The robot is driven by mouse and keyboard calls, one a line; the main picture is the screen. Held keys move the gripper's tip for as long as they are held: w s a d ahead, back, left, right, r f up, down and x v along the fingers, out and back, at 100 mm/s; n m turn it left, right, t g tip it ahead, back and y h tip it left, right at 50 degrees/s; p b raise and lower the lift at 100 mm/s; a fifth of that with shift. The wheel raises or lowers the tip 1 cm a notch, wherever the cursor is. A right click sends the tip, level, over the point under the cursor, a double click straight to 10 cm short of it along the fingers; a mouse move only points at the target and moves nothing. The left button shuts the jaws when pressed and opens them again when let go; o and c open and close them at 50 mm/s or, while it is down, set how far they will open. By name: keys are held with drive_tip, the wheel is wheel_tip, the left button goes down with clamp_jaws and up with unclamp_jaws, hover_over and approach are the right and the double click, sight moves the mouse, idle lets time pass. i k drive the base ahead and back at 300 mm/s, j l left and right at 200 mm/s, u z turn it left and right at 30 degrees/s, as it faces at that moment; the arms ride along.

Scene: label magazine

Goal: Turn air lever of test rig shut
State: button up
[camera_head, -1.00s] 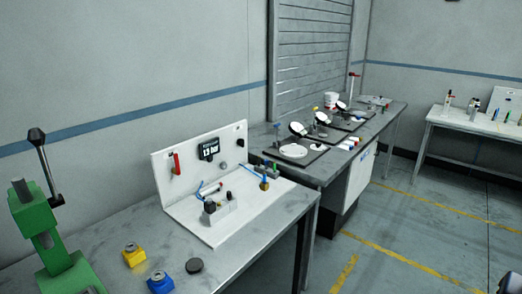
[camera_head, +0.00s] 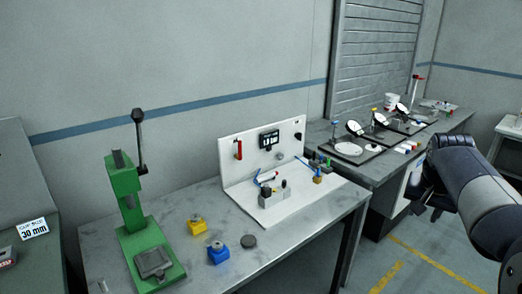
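The test rig (camera_head: 234,174) is a white L-shaped panel and base on the grey workbench, in the middle of the head view. A red lever (camera_head: 239,149) stands upright on the left of its back panel. A dark display (camera_head: 268,140) with light digits, too small to read surely, is right of the lever. Black knobs and small fittings sit on the panel and base. My gripper (camera_head: 423,200) is at the right, dark and well away from the rig. Its fingers are small and partly hidden by the arm, so its opening is unclear.
A green press (camera_head: 123,185) with a black-knobbed handle stands left on the bench (camera_head: 290,247). A yellow block (camera_head: 197,224), a blue block (camera_head: 218,252) and a dark disc (camera_head: 249,241) lie before the rig. Another bench (camera_head: 376,170) with dial fixtures stands behind right.

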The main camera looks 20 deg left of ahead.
sight(239, 157)
drive_tip(key=i+u, duration=0.2)
drive_tip(key=u, duration=0.25)
drive_tip(key=i+u, duration=0.15)
drive_tip(key=u, duration=0.3)
drive_tip(key=i+l+u, duration=0.15)
drive_tip(key=u, duration=0.3)
drive_tip(key=i+l+u, duration=0.2)
drive_tip(key=u, duration=0.3)
drive_tip(key=i+l+u, duration=0.1)
drive_tip(key=l, duration=0.25)
drive_tip(key=i+l+u, duration=0.1)
drive_tip(key=i+l, duration=0.15)
drive_tip(key=i+l+u, duration=0.1)
drive_tip(key=l, duration=0.35)
drive_tip(key=i+l, duration=0.15)
drive_tip(key=l, duration=0.25)
drive_tip(key=i+l+u, duration=0.15)
drive_tip(key=l, duration=0.2)
drive_tip(key=i+l+u, duration=0.1)
drive_tip(key=l, duration=0.3)
